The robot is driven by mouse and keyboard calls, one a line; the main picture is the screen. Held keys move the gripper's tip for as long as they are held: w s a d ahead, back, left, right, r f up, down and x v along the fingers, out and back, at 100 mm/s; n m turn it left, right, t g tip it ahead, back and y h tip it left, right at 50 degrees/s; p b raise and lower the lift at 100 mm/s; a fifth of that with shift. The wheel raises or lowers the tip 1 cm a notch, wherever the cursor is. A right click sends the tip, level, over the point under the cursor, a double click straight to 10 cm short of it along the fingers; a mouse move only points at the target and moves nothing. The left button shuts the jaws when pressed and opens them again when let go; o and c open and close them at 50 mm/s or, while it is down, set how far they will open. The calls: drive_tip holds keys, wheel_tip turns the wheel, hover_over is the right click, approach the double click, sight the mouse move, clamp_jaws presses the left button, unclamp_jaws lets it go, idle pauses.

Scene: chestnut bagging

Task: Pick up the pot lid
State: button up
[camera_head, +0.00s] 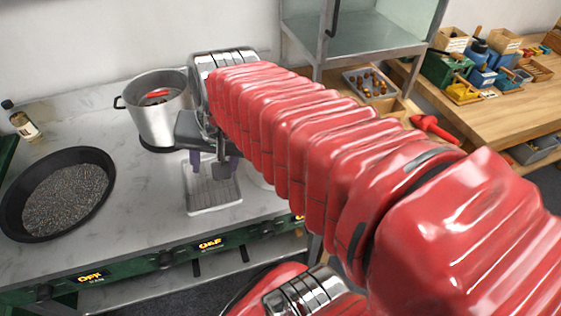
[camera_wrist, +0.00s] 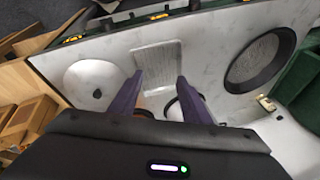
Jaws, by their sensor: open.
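The pot lid (camera_wrist: 84,78) is a pale round disc with a dark knob, lying flat on the counter in the wrist view. In the head view my arm hides most of it. My gripper (camera_wrist: 160,77) is open and empty, with its two purple fingers apart. The lid lies beside the fingers, to their left in the wrist view, and is not between them. In the head view my gripper (camera_head: 213,164) hangs above the white ribbed tray (camera_head: 215,208). The metal pot (camera_head: 163,118) stands to its left, with something red and dark inside.
A dark pan (camera_head: 104,160) of grey grains sits on the counter's left, near a bottle (camera_head: 20,120). A box of chestnuts (camera_head: 350,84) stands at the back right. A wooden bench (camera_head: 500,103) with several bins is farther right. Bare marble lies between pan and tray.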

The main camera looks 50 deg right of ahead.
drive_tip(key=s+d+f+m, duration=0.1)
drive_tip(key=d+m, duration=1)
drive_tip(key=d, duration=0.1)
drive_tip(key=s+d+f+m+y, duration=0.1)
drive_tip(key=s+d+f+m, duration=0.1)
drive_tip(key=d+m, duration=1)
drive_tip(key=shift+d, duration=0.35)
drive_tip(key=shift+x, duration=4.25)
drive_tip(key=shift+a, duration=0.15)
drive_tip(key=shift+x, duration=2.6)
drive_tip(key=shift+w+a, duration=0.1)
drive_tip(key=shift+a, duration=0.05)
drive_tip(key=shift+c, duration=0.5)
